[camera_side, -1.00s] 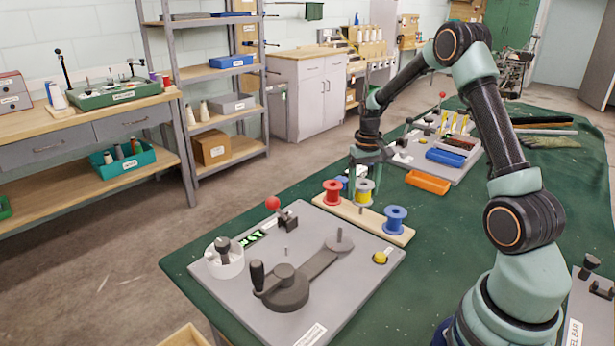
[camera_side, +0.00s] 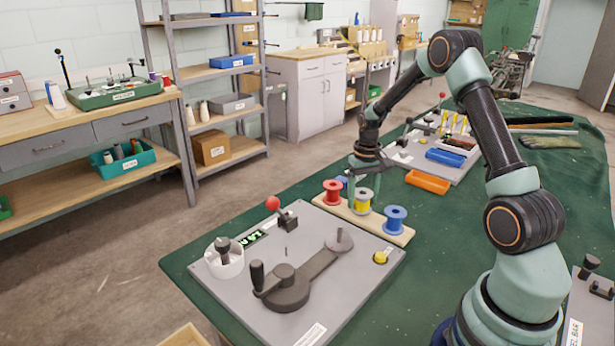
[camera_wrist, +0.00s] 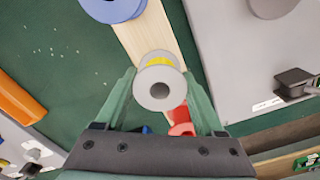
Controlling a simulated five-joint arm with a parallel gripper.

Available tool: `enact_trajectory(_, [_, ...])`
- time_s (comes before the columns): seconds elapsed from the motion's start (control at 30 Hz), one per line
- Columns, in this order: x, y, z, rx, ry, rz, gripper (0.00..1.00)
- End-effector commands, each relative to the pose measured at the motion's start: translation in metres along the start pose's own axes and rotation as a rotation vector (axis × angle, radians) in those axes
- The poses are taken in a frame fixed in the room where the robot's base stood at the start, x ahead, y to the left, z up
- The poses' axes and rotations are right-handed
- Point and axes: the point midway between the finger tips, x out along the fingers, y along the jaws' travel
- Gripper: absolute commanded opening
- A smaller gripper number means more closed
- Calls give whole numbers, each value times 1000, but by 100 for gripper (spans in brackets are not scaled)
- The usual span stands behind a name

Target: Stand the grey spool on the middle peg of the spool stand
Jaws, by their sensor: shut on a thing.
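The grey spool (camera_side: 364,201), with grey flanges and yellow thread, is upright over the middle of the wooden spool stand (camera_side: 350,214), between the red spool (camera_side: 332,192) and the blue spool (camera_side: 396,219). My gripper (camera_side: 364,176) reaches down from above and is shut on the grey spool. In the wrist view the grey spool (camera_wrist: 160,88) shows its round flange and centre hole between the fingertips (camera_wrist: 159,76), with the stand (camera_wrist: 150,38) beneath. The middle peg is hidden by the spool. I cannot tell whether the spool touches the board.
A grey winder board (camera_side: 345,285) with a crank and red-knobbed lever lies in front of the stand. An orange tray (camera_side: 427,182) and a blue tray (camera_side: 445,157) are behind it to the right. A small blue item (camera_side: 342,181) sits behind the red spool. Green cloth is free between.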

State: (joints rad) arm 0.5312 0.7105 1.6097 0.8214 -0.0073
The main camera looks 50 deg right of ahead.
Motion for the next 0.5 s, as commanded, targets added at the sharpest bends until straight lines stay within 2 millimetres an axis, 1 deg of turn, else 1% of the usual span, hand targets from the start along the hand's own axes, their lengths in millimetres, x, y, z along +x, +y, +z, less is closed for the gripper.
enact_trajectory(0.5, [9, 0, 0, 0, 0, 0, 30])
